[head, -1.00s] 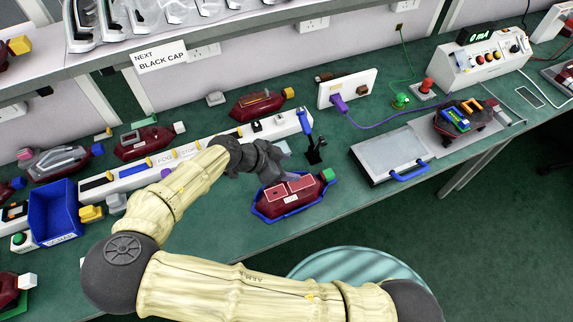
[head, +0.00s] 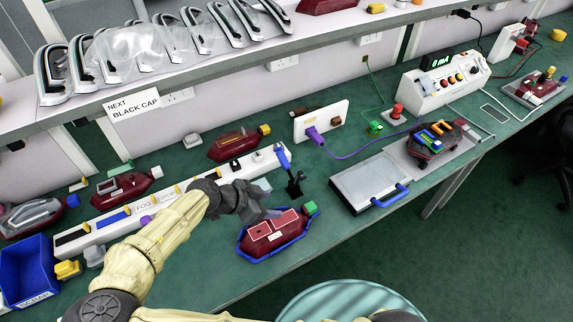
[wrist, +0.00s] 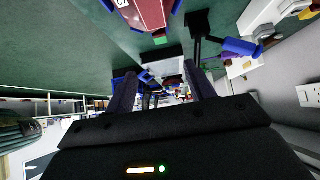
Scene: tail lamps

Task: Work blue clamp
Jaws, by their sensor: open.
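The blue clamp has a blue handle (head: 283,157) that stands up and leans back, above a black base (head: 294,184) on the bench. In the wrist view its blue handle (wrist: 240,47) shows at upper right. A dark red tail lamp (head: 258,231) with pink panels and a green cap lies in a blue cradle (head: 290,247) just in front of the clamp. My gripper (head: 262,212) is open and empty, at the lamp's back left, left of the clamp and apart from its handle. Its fingers (wrist: 163,88) show spread in the wrist view.
A long white rack (head: 105,235) stands behind my arm. A grey plate with a blue handle (head: 370,182) lies to the right. A white socket box (head: 321,122) with a purple plug is behind the clamp. A blue bin (head: 27,268) is at left.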

